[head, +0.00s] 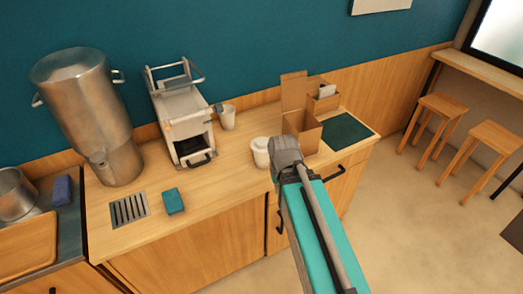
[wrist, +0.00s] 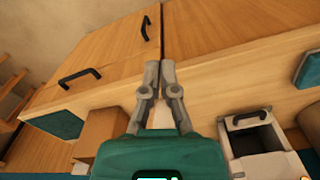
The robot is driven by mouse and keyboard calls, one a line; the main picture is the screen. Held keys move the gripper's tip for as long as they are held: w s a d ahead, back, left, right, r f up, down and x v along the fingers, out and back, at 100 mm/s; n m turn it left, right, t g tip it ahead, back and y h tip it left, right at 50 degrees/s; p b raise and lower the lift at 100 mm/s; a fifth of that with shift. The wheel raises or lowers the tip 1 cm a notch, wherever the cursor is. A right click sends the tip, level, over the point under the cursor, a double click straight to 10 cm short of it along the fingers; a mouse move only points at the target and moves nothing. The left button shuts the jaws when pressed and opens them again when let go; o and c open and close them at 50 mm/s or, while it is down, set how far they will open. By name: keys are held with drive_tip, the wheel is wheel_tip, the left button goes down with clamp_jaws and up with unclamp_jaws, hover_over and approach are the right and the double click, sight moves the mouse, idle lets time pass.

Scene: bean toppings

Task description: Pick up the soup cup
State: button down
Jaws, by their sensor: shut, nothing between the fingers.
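A white cup (head: 261,152) stands upright on the wooden counter in the head view, just left of the grey end of my arm, which covers part of its right side. I cannot tell for sure which is the soup cup. My gripper shows in the wrist view (wrist: 160,68), with its fingertips together and empty, over the counter front. In the head view my arm hides the fingers. Neither cup shows clearly in the wrist view.
An open cardboard box (head: 306,132) and a dark green mat (head: 345,131) lie right of the cup. A steel machine (head: 183,113) and large urn (head: 86,115) stand left. A teal sponge (head: 173,201) lies near a drain grate (head: 129,209). The counter's front middle is clear.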

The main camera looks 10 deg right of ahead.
drive_tip(key=c, duration=1.4)
unclamp_jaws()
drive_tip(key=c, duration=1.1)
unclamp_jaws()
drive_tip(key=shift+c, duration=0.2)
drive_tip(key=shift+o, duration=1)
drive_tip(key=shift+w+r, duration=0.1)
drive_tip(key=shift+w, duration=0.2)
drive_tip(key=o, duration=0.9)
drive_tip(key=shift+m, duration=0.7)
drive_tip(key=w+r+p, duration=0.1)
drive_tip(key=w, duration=0.1)
drive_tip(key=w+p, duration=0.1)
drive_tip(key=w, duration=0.1)
drive_tip(key=w+r+p, duration=0.1)
drive_tip(key=w, duration=0.2)
drive_tip(key=shift+w+r, duration=0.1)
drive_tip(key=shift+r, duration=0.25)
drive_tip(key=shift+c, duration=0.2)
drive_tip(key=shift+o, duration=0.4)
drive_tip(key=w+r+m+p, duration=0.2)
drive_tip(key=w+r+p, duration=0.1)
drive_tip(key=w, duration=0.7)
drive_tip(key=w+r+m+p, duration=0.2)
drive_tip(key=w+r+p, duration=0.2)
drive_tip(key=w, duration=0.7)
drive_tip(key=shift+m, duration=0.3)
drive_tip(key=shift+f, duration=0.15)
